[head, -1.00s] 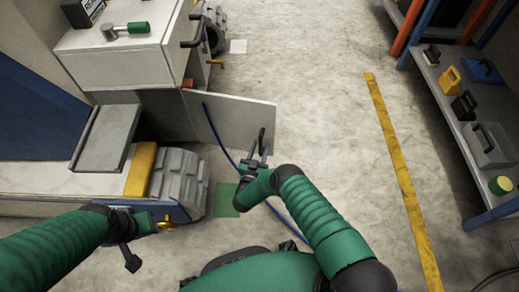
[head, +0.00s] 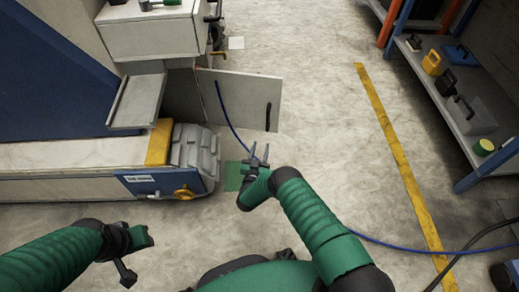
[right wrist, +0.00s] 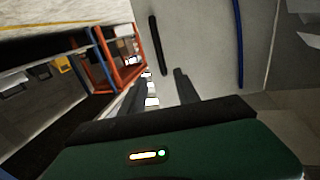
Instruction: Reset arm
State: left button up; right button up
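My right gripper (head: 259,154) is in the middle of the head view with its two fingers apart and nothing between them. It is below and apart from the black handle (head: 268,117) on an open grey door panel (head: 238,98). In the right wrist view the fingers (right wrist: 155,90) are spread, with the handle (right wrist: 155,45) and panel (right wrist: 200,45) beyond them. My left gripper (head: 138,240) is at the lower left, over the floor and apart from the machine; its fingers are not clear.
A machine base with a yellow knob (head: 183,193) stands left. A blue hose (head: 232,125) hangs by the panel. A shelf (head: 470,120) with several containers stands right. A blue cable (head: 400,247) lies on the floor. The floor between the panel and the yellow line (head: 395,150) is clear.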

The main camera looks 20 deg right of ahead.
jog(key=w+a+r+n+y+p, duration=0.2)
jog(key=w+a+r+n+y, duration=0.1)
jog(key=w+a+r+y, duration=0.55)
jog(key=s+a+r+n+g+y+p, duration=0.1)
jog(key=s+a+r+n+g, duration=0.25)
jog(key=r, duration=0.55)
jog(key=s+d+r+g+p, duration=0.1)
jog(key=s+d+r+g, duration=0.2)
jog(key=s, duration=0.9)
jog(key=s+d+r+g+p, duration=0.1)
jog(key=s+r+g, duration=0.3)
jog(key=s, duration=0.8)
jog(key=s+d+r+g+p, duration=0.15)
jog(key=s+r, duration=0.35)
jog(key=s, duration=0.7)
notch_tip(320, 180, up, 37)
jog(key=p, duration=3.7)
jog(key=shift+w+d+r, duration=0.15)
jog(key=shift+d+r, duration=0.05)
jog(key=shift+y, duration=0.25)
jog(key=shift+r, duration=0.1)
